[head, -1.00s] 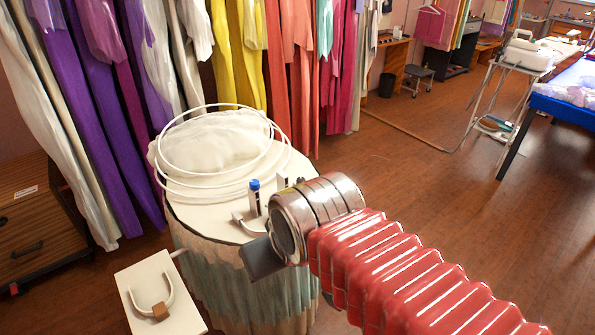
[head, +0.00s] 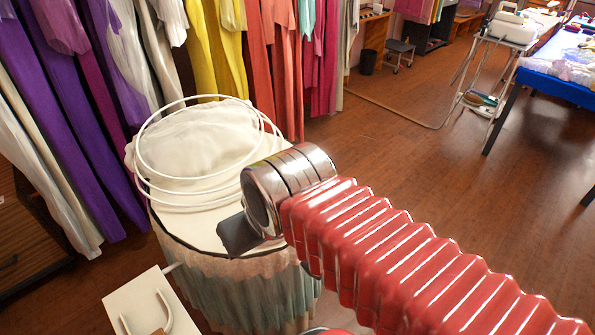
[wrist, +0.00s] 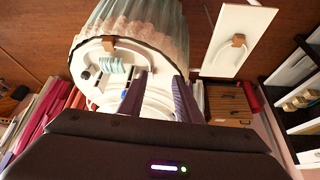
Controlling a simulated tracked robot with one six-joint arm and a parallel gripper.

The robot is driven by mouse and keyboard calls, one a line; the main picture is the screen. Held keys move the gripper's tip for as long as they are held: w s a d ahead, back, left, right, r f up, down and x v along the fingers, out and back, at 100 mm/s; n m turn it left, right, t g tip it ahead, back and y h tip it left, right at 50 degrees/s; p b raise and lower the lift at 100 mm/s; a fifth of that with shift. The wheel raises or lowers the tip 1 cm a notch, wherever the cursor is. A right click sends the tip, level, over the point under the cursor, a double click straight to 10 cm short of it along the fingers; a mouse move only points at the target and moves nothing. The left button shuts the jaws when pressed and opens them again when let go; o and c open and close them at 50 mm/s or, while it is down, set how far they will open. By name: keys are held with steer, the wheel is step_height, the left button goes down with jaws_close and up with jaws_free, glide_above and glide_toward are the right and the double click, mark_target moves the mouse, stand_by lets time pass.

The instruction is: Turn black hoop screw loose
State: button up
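A round stand with a pleated cream and teal skirt (head: 235,285) carries a white puffy bundle (head: 185,140) and thin white hoops (head: 139,150). In the head view my gripper (head: 238,236) is over the stand's near side and covers part of its top. In the wrist view my two dark fingers (wrist: 161,80) are spread apart, with nothing seen gripped between them, in front of the stand's top. A small black round piece (wrist: 85,75) shows there beside a pale teal coil (wrist: 112,65) and a brown block (wrist: 109,43). I cannot tell whether the black piece is the hoop screw.
A white board (head: 140,297) with a curved white piece lies low at the left; it also shows in the wrist view (wrist: 240,25). Hanging gowns (head: 215,50) stand close behind. A drawer cabinet (head: 30,250) is at the left. Open wooden floor (head: 420,150) lies to the right.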

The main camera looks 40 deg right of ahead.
steer(key=shift+o, duration=0.5)
steer(key=shift+o, duration=0.7)
steer(key=shift+w+r, duration=0.1)
steer(key=w+d+r+m+g, duration=0.3)
steer(key=w+d+r+m, duration=0.1)
steer(key=w+d, duration=0.6)
steer(key=w+d+f+m+g, duration=0.2)
steer(key=w+d+f+m, duration=0.1)
steer(key=w+d, duration=0.7)
steer(key=d+m, duration=0.1)
steer(key=d, duration=0.3)
steer(key=shift+d+g, duration=0.15)
steer(key=shift+g, duration=0.15)
steer(key=shift+f, duration=0.15)
step_height(320, 180, down, 14)
steer(key=shift+r, duration=0.1)
